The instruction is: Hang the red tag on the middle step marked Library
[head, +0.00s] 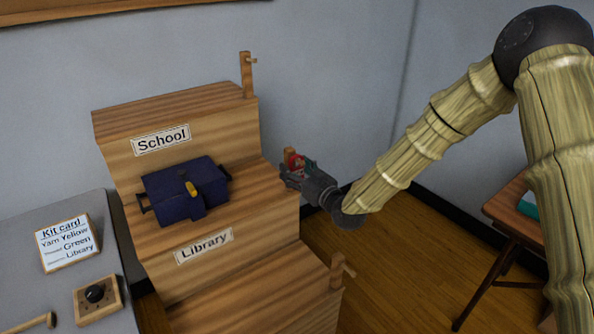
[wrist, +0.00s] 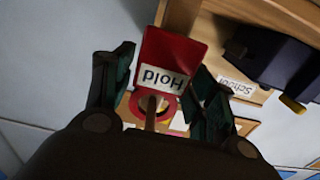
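The red tag (wrist: 172,55), lettered "Hold", shows upside down in the wrist view, with its red ring (wrist: 137,108) at one end. A wooden peg (wrist: 151,112) appears to pass through the ring. In the head view the tag (head: 297,163) is a small red patch at the post (head: 289,157) on the right end of the middle step (head: 262,205), above the Library label (head: 204,246). My gripper (head: 291,174) is at this post. In the wrist view its fingers (wrist: 165,75) are spread on either side of the tag, seemingly clear of it.
A dark blue bag (head: 180,196) with a yellow clasp sits on the middle step. The School step (head: 175,100) and the lowest step (head: 255,290) have their own posts. A grey table (head: 30,205) with a kit card (head: 67,243) stands left.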

